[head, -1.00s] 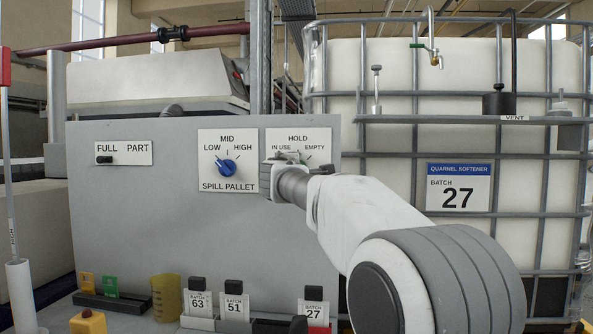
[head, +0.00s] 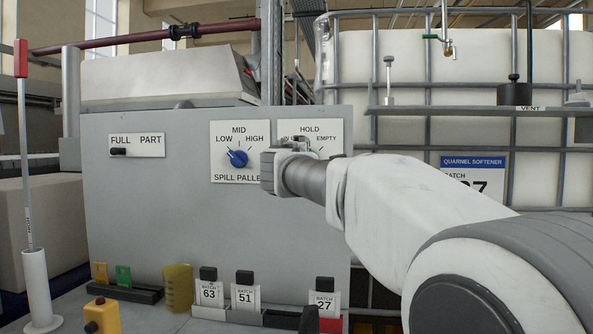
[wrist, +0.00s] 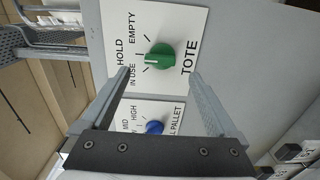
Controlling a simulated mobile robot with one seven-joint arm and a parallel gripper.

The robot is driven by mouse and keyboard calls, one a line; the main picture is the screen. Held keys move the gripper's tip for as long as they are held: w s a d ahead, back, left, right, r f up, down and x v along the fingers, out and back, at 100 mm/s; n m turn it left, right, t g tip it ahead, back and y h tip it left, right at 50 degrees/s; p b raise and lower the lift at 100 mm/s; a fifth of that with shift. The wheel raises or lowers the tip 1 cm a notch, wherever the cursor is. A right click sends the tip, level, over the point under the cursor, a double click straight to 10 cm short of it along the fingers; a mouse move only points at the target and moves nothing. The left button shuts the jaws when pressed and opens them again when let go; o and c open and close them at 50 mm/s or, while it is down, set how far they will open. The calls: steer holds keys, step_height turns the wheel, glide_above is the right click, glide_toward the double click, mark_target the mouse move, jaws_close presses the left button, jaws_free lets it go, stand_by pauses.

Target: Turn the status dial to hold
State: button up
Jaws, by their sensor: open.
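The green status dial (wrist: 159,57) is on the white TOTE plate (wrist: 187,22), marked IN USE, HOLD and EMPTY. In the wrist view, a pale mark on the dial faces the label side; I cannot tell which label it meets. In the head view, the plate (head: 311,128) shows, but my gripper and arm hide the dial. My gripper (wrist: 160,76) is open and empty. In the wrist view the dial lies just beyond the gap between the fingertips, apart from them. In the head view, my gripper (head: 272,170) is in front of the plate's left edge.
A blue dial (head: 237,158) on the SPILL PALLET plate is close to the left. A FULL/PART switch (head: 118,152) is farther left on the grey panel (head: 180,215). Batch cards (head: 209,293) and a yellow box (head: 102,316) stand below. A caged white tank (head: 465,85) stands at right.

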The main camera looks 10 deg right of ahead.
steer(key=v, duration=1)
steer(key=shift+s+b, duration=0.3)
steer(key=shift+b, duration=0.15)
steer(key=s+d+f+m+g, duration=0.3)
steer(key=s+d+f+m, duration=0.1)
steer(key=s+f, duration=0.35)
steer(key=s+d+f+m+g, duration=0.4)
steer(key=s+d+f, duration=0.15)
steer(key=f, duration=0.35)
steer(key=s+a+f+m+g+y, duration=0.2)
steer(key=s+f+m+y, duration=0.1)
steer(key=s+f, duration=0.6)
steer(key=s+a+f+m+g+y, duration=0.2)
steer(key=s+f+m+g+y, duration=0.1)
steer(key=s+f, duration=0.5)
step_height(320, 180, up, 14)
steer(key=p, duration=1.4)
steer(key=shift+a, duration=0.35)
